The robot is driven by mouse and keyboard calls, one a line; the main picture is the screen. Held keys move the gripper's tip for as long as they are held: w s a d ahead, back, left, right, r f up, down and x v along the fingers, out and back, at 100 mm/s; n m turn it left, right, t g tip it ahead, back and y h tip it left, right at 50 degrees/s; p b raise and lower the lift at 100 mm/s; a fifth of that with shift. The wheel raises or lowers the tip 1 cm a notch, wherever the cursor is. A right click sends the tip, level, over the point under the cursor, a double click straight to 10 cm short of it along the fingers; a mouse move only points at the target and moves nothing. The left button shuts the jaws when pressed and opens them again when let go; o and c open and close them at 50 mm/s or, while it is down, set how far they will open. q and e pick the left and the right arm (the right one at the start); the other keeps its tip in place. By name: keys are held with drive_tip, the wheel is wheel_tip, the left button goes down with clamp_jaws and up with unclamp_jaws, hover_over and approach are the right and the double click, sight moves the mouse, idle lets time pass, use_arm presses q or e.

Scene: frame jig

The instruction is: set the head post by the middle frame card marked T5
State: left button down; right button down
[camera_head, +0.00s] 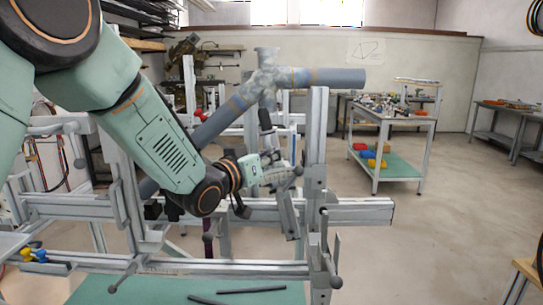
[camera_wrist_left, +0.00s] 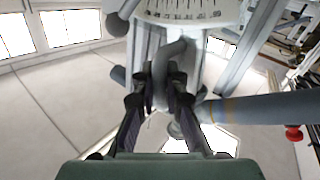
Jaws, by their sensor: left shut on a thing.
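My left gripper (camera_head: 285,178) is in the middle of the jig, just left of a tall grey upright post (camera_head: 316,140). I cannot tell for sure which post is the head post. In the left wrist view the gripper's dark fingers (camera_wrist_left: 159,100) are shut on a grey curved handle (camera_wrist_left: 168,58). Above it is a pale curved plate with scale marks (camera_wrist_left: 185,12). A pale card with a line drawing (camera_head: 366,51) hangs on the back wall; its marking is too small to read. My right gripper is not in view.
A blue-grey slanted tube (camera_head: 222,118) and a level tube (camera_head: 335,78) meet above the gripper. A grey jig rail (camera_head: 355,212) runs below. A bench with a green shelf (camera_head: 400,168) stands at the back right.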

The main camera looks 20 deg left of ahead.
use_arm(q)
drive_tip(key=shift+s+a+f+n+t+b, duration=0.1)
drive_tip(key=shift+a+f+n+t+b, duration=0.1)
drive_tip(key=shift+a, duration=0.3)
drive_tip(key=shift+s+a+f+n+t+b, duration=0.1)
drive_tip(key=shift+a+f+n+b, duration=0.1)
drive_tip(key=shift+a, duration=0.3)
drive_tip(key=c, duration=1.8)
unclamp_jaws()
drive_tip(key=o, duration=0.4)
drive_tip(key=shift+s+r, duration=0.25)
drive_tip(key=shift+s, duration=0.05)
drive_tip(key=v, duration=1.1)
drive_tip(key=shift+s+a+f, duration=0.2)
drive_tip(key=shift+d, duration=0.1)
